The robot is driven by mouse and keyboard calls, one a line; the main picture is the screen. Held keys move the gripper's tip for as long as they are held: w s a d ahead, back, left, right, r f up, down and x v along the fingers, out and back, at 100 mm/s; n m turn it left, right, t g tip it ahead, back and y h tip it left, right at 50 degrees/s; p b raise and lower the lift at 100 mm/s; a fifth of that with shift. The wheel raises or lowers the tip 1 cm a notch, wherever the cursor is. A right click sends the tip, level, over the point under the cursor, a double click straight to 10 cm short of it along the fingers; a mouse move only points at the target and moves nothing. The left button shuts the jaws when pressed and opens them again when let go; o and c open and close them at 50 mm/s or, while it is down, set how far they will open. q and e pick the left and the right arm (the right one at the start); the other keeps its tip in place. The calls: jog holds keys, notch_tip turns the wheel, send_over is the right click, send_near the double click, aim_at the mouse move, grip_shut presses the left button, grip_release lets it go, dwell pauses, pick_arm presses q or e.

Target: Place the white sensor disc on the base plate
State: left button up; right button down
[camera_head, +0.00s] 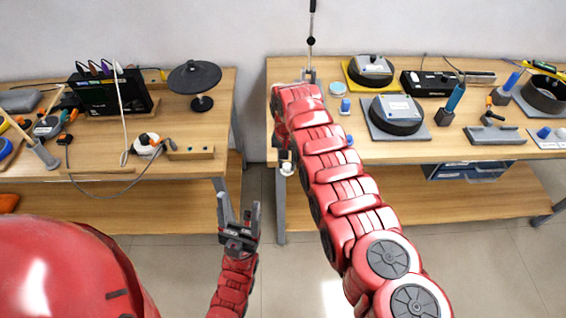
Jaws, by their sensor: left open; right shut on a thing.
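My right arm reaches over the front left of the right-hand table. Its gripper (286,157) is mostly hidden by my own arm and is shut on a small white thing (287,169), which hangs by the table's front edge; whether this is the white sensor disc is hard to tell. A pale round disc (337,88) lies on the table behind the arm. A grey square plate (373,131) carries a black round device; I cannot tell whether it is the base plate. My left gripper (241,212) is open and empty, low between the tables.
The right-hand table also holds a yellow plate (349,78) with another round device, a black box (428,84) and a blue-handled tool (456,97). A thin rod (311,22) rises behind my arm. The left table holds a black disc stand (195,77) and cables.

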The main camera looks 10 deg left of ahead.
jog(key=w+d+r, duration=0.3)
jog(key=w+d, duration=0.1)
jog(key=d, duration=0.2)
jog(key=shift+d+r+b, duration=0.3)
jog(key=shift+b, duration=0.05)
jog(key=shift+w+d+r, duration=0.1)
jog(key=shift+d, duration=0.1)
jog(key=shift+d+r, duration=0.2)
jog(key=shift+d, duration=0.05)
